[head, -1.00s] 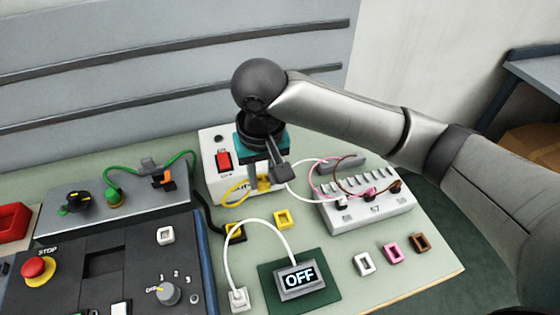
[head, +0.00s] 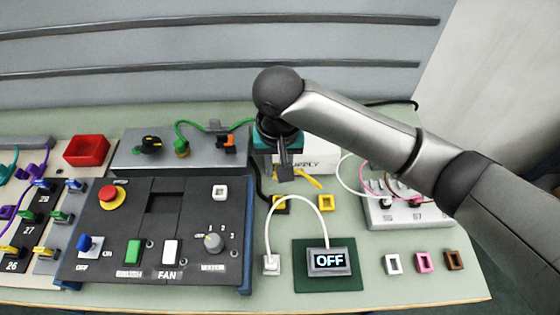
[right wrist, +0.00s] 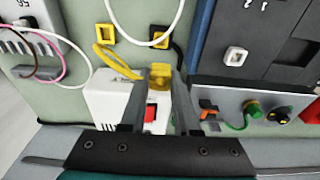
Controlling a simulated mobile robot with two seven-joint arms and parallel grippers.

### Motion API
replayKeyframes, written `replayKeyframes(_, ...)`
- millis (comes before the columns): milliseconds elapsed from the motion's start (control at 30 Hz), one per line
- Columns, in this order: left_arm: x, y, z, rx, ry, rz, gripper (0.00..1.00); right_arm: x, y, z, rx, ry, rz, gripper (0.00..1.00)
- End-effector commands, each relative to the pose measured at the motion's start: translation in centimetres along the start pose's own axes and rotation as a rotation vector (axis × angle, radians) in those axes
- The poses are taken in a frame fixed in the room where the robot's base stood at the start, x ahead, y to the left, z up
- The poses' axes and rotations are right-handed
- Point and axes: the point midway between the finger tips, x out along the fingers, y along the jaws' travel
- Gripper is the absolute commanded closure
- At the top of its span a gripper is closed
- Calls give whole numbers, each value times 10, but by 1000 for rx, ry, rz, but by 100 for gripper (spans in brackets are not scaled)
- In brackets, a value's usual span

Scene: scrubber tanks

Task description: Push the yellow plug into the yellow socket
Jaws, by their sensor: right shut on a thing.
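The yellow plug (right wrist: 160,73) is between the fingers of my right gripper (right wrist: 160,84) in the right wrist view. The gripper is shut on it, in front of the white supply box. A yellow cable (right wrist: 118,64) runs from the plug. In the head view my right gripper (head: 285,174) hides most of the plug. Two yellow square pieces lie on the table nearby: a yellow frame (head: 326,201), and a yellow piece on a black base (head: 281,205) with a black cable. I cannot tell for certain which is the socket. The plug is apart from both. My left gripper is not in view.
The white supply box (head: 318,158) stands behind my right gripper. A white cable (head: 268,226) arches over the table near the OFF display (head: 328,260). A control panel (head: 130,235) is at left, a white terminal block (head: 390,213) at right. White, pink and brown frames lie at front right.

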Motion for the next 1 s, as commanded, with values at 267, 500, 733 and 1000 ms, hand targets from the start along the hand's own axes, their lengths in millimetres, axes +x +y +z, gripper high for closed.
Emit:
replayKeyframes(267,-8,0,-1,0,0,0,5,-1,0,0,-2,0,-1,100)
replayKeyframes(500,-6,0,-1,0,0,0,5,9,0,2,0,-1,0,100)
replayKeyframes(733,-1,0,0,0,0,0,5,28,0,4,-1,-2,-1,100)
replayKeyframes(1000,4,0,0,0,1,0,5,50,0,7,0,-2,0,100)
